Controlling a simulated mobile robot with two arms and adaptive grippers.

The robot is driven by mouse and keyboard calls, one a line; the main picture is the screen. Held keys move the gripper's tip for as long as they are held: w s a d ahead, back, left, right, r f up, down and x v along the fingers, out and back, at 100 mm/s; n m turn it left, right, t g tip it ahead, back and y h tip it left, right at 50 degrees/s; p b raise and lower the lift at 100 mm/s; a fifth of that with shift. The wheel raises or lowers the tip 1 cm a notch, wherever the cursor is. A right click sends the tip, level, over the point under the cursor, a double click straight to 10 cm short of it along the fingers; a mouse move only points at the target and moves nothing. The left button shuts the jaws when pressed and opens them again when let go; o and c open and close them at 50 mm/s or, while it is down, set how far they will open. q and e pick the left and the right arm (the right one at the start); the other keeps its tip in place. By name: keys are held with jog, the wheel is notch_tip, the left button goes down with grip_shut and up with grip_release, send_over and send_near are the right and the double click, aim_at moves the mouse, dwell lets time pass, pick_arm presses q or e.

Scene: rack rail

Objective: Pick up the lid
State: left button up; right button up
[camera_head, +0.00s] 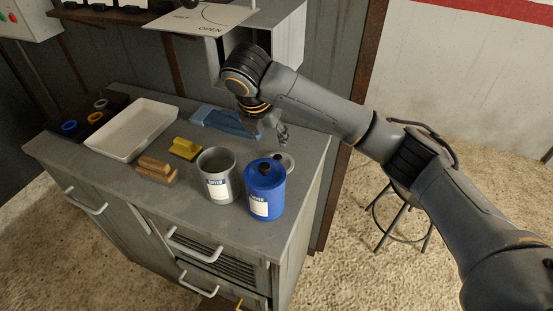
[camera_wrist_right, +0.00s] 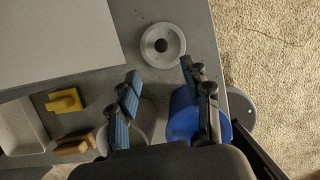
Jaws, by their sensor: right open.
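The lid, a round grey disc with a dark knob, lies on the worktop behind the blue canister in the head view (camera_head: 286,161). In the right wrist view the whole lid (camera_wrist_right: 174,34) shows beyond the fingertips. My right gripper (camera_head: 281,133) is over the back right part of the worktop, apart from the lid. In the right wrist view its two fingers (camera_wrist_right: 160,73) are spread and empty. An open grey canister (camera_head: 216,172) stands left of the blue canister (camera_head: 265,193), which has a blue lid with a black knob. My left gripper is not in view.
The worktop (camera_head: 105,182) also holds a white tray (camera_head: 130,131), a yellow-handled item (camera_head: 185,149), a wooden brush (camera_head: 155,169) and a blue item (camera_head: 225,120). A grey box with a panel marked OPEN (camera_head: 205,20) is above the back. A stool (camera_head: 404,205) stands right.

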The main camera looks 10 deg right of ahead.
send_near(278, 157)
jog(key=shift+x, duration=1.2)
jog(key=shift+w+f, duration=0.25)
jog(key=shift+f, duration=0.05)
jog(key=shift+p+x, duration=0.7)
jog(key=shift+x, duration=0.45)
jog(key=x, duration=0.2)
jog(key=shift+d+f, duration=0.15)
jog(key=shift+f, duration=0.1)
jog(key=shift+w+f, duration=0.1)
jog(key=shift+f, duration=0.2)
jog(key=shift+c, duration=0.4)
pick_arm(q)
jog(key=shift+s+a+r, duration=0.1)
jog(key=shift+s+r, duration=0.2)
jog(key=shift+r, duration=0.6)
pick_arm(e)
grip_shut()
